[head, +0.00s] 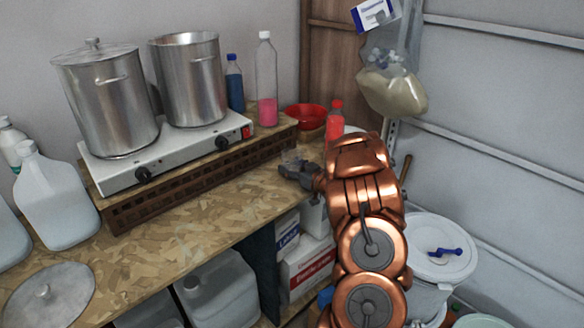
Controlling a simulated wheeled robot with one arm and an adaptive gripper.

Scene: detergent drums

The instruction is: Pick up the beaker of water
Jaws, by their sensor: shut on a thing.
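My gripper (292,170) is at the right end of the wooden bench, close to its surface, with my copper-coloured arm reaching in from the lower right. It is shut on a small clear beaker (291,156), which shows only faintly just behind the dark fingers. The water in it cannot be made out at this size. The beaker's lower part is hidden by the gripper, so I cannot tell if it touches the bench.
A red bowl (306,116) and a red bottle (334,122) stand behind my gripper. A clear bottle with pink liquid (266,85), a blue bottle (235,85) and a hotplate (170,152) with two steel pots are to the left.

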